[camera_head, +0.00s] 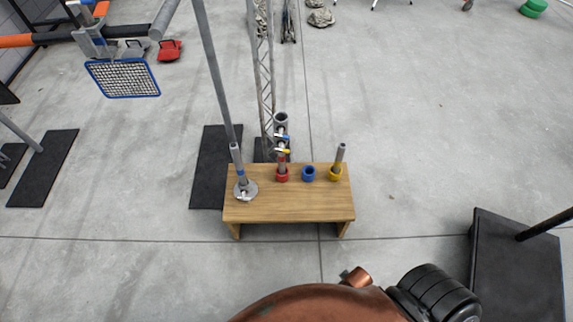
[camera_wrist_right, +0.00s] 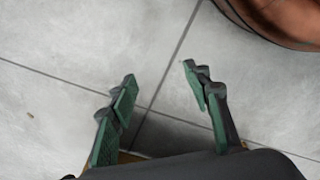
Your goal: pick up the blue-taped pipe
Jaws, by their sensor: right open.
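Three grey pipes stand on a low wooden bench (camera_head: 290,208) in the head view. The left pipe (camera_head: 237,160) rises from a round metal flange. The right pipe (camera_head: 339,156) stands in a yellow ring (camera_head: 335,175). A blue ring (camera_head: 308,174) sits between them with no pipe in it. My left gripper is not in view.
A lattice truss (camera_head: 264,80) and a slanting pole (camera_head: 212,65) stand right behind the bench. A black base plate (camera_head: 208,170) lies at its left. A black plate with a pole (camera_head: 510,265) is at lower right. Floor right of the bench is clear.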

